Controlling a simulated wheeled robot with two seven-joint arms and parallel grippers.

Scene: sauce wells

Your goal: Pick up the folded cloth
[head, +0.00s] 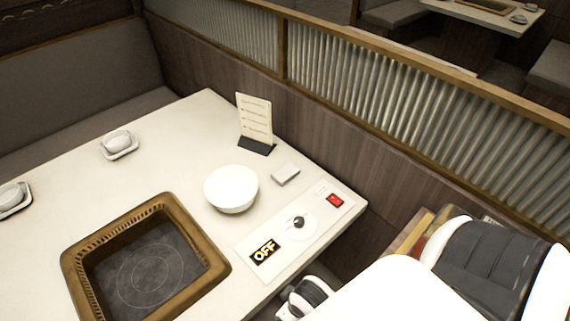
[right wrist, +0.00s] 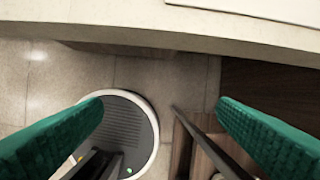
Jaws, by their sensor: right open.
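A small pale, flat, squared block (head: 285,174) lies on the table near its right edge, between the white bowl and the control panel. It looks like the folded cloth, though its weave is too small to make out. My right gripper (right wrist: 160,105) shows in the right wrist view as two green fingers set wide apart with nothing between them. Below them are the floor and the table edge; no cloth is in that view. In the head view my right arm is at the lower right, beyond the table edge. My left gripper is not in view.
A white bowl (head: 231,189) stands beside the cloth. A menu stand (head: 255,124) is behind it. A control panel (head: 295,222) with a knob lies in front. A brass-framed grill (head: 215,268) is set in the table. A ribbed partition (head: 400,98) runs along the right.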

